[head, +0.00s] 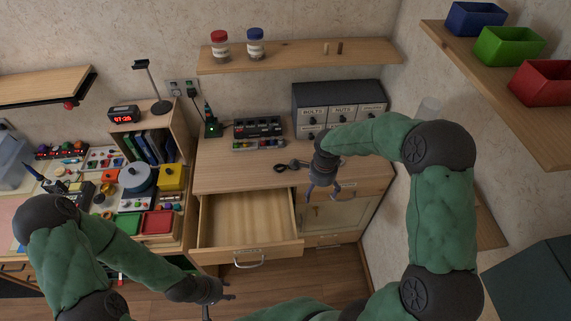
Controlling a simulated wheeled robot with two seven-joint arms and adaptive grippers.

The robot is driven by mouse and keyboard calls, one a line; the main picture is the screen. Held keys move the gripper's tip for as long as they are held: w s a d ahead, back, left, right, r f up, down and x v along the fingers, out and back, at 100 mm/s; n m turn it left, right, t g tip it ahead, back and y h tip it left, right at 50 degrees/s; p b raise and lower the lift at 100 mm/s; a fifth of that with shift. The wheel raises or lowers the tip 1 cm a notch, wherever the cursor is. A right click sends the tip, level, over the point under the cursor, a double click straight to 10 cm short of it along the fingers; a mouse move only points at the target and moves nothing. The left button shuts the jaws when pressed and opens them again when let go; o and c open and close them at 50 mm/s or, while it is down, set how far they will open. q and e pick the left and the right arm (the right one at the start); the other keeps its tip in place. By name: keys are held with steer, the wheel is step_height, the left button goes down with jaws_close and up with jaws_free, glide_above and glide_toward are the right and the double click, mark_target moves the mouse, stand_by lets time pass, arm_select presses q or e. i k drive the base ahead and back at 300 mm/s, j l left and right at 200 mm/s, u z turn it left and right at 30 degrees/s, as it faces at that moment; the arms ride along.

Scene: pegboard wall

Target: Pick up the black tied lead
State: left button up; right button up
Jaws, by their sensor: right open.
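A small black looped item (281,168), which looks like the tied lead, lies on the wooden cabinet top near its front edge. Its right end is close to my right arm's wrist. My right gripper (323,192) points down, open and empty, to the right of and nearer than the lead, in front of the cabinet's upper front. It looks apart from the lead. My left gripper (219,301) is low at the bottom of the view, far from the lead, with its fingers spread and nothing seen between them.
An empty drawer (245,222) stands pulled out below the cabinet top. A charger block (258,132) and a labelled drawer box (338,103) stand behind the lead. A shelf (300,56) with jars hangs above. The bench (98,237) at left is crowded. Cabinet top left of the lead is clear.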

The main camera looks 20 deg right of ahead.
mark_target(280, 165)
steer(key=i, duration=0.9)
